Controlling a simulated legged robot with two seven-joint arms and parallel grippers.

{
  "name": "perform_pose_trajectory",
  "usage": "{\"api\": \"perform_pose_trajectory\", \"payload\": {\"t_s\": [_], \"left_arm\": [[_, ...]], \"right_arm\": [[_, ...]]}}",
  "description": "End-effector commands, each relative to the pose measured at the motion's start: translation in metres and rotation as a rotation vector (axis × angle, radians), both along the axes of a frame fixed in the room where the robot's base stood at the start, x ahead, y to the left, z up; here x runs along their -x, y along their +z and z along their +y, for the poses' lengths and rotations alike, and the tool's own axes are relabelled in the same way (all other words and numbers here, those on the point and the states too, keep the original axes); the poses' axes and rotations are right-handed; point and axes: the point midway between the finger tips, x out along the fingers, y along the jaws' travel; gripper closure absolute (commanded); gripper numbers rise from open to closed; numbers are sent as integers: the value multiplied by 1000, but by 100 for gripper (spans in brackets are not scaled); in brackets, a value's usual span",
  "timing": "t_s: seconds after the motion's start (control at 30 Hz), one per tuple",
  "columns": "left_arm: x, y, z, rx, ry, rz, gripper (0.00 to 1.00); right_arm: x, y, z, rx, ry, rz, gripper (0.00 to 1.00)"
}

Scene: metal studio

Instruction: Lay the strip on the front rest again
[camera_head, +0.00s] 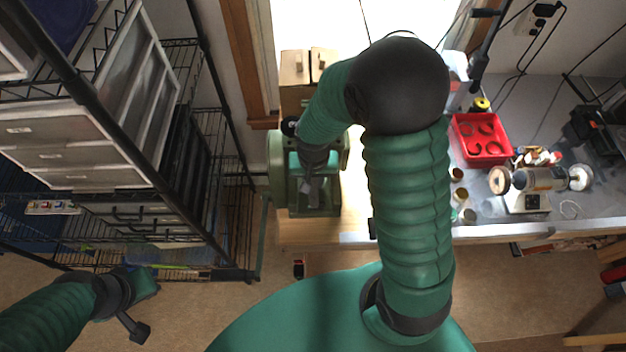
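My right arm reaches up and over to a green machine (277,180) on the wooden bench top. My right gripper (312,188) points down into the machine's opening, in front of a teal surface. Its fingers are small and partly merged with grey parts there, so I cannot tell whether they are open or hold anything. I cannot make out the strip or the front rest clearly; the gripper and wrist cover part of the machine's inside. My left gripper (143,308) is low at the left, above the floor and away from the machine; its finger opening is unclear.
A black wire rack (222,170) with grey drawers (75,150) stands at the left. Cardboard boxes (294,68) are behind the machine. Right of my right arm, the bench holds a red tray (482,150), small jars and a bench grinder (540,180). The floor in front is mostly open.

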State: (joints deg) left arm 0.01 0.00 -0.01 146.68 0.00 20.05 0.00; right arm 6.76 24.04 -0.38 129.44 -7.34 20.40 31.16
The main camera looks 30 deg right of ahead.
Motion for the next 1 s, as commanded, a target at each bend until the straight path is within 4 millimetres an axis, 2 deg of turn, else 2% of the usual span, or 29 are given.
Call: {"api": "perform_pose_trajectory", "payload": {"t_s": [0.83, 0.87, 1.0], "left_arm": [[0, -6, 0, 0, 0, 0, 100], [0, -5, 0, 0, 0, 0, 100], [0, -5, 0, 0, 0, 0, 100]], "right_arm": [[0, -8, 0, 0, 0, 0, 100], [0, -7, 0, 0, 0, 0, 74], [0, -7, 0, 0, 0, 0, 56]]}}
